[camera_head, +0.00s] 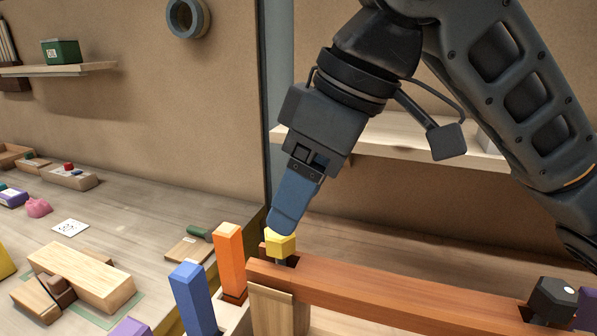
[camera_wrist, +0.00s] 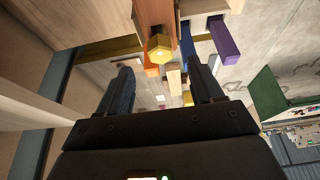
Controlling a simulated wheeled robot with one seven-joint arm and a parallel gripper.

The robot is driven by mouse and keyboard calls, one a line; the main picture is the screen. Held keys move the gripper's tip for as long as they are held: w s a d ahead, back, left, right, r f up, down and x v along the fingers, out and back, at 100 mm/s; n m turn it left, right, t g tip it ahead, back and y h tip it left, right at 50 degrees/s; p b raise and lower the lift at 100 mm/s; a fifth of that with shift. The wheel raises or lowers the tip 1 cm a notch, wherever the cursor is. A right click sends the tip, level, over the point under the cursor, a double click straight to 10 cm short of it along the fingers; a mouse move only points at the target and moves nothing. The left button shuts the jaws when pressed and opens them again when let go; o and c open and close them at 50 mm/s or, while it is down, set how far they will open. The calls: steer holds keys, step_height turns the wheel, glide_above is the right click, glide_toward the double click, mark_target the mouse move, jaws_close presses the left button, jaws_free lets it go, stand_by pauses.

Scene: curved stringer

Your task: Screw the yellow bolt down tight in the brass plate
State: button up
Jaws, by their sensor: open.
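The yellow bolt (camera_head: 281,243) has a hexagonal head and stands upright at the left end of the reddish wooden beam (camera_head: 400,292). A short stretch of its shank shows below the head. In the wrist view the bolt head (camera_wrist: 160,48) lies ahead of the fingertips, in line with the gap between them. My gripper (camera_head: 284,226) is open and tilted, its tips right by the bolt head in the head view. In the wrist view both fingers of my gripper (camera_wrist: 162,76) stand apart with nothing held. I cannot clearly make out the brass plate under the bolt.
An orange block (camera_head: 230,260) and a blue block (camera_head: 193,298) stand upright just left of the beam. A black bolt-like piece (camera_head: 552,300) sits at the beam's right end. A wooden shelf (camera_head: 410,142) runs behind my arm. Several small items lie on the left bench.

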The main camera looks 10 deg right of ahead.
mark_target(281, 264)
steer(key=shift+x, duration=3.45)
steer(key=shift+c, duration=0.4)
